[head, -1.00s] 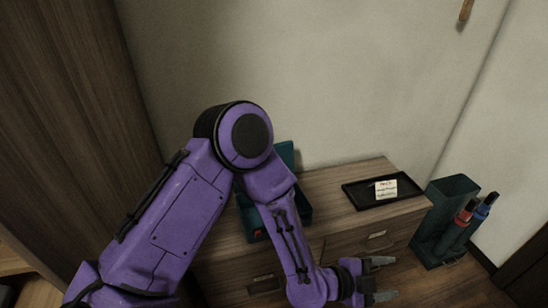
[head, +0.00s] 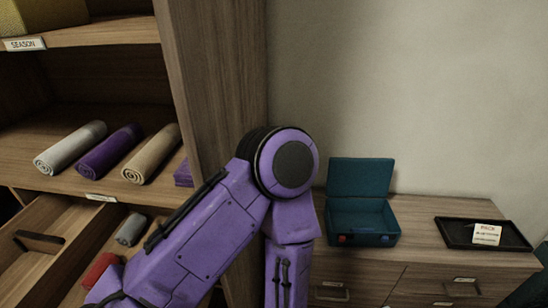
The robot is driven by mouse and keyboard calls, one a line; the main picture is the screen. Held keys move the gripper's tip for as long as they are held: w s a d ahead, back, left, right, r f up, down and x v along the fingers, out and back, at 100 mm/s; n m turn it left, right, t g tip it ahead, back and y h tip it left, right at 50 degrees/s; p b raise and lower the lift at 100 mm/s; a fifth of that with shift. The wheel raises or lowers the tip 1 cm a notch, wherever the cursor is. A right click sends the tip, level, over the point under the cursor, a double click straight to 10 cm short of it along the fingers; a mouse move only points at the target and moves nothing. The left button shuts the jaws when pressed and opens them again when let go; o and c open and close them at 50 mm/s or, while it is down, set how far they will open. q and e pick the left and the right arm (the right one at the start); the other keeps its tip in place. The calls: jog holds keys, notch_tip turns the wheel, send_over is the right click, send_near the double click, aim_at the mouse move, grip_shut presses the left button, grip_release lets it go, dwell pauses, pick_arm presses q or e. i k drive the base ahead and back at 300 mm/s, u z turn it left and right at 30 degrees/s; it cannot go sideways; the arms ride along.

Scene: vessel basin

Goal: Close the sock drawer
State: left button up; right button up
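At the lower left, below the shelf, is a wooden drawer area. My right gripper is not in view.
White, purple and tan rolls (head: 150,154) lie on the shelf above. A wooden upright (head: 215,80) separates it from a low dresser (head: 420,262) with shut drawers. An open teal case (head: 361,182) and a black tray (head: 455,232) with a note stand on the dresser.

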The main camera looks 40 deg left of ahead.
aim_at(29, 279)
jog(key=k, duration=1.3)
jog(key=u, duration=2.25)
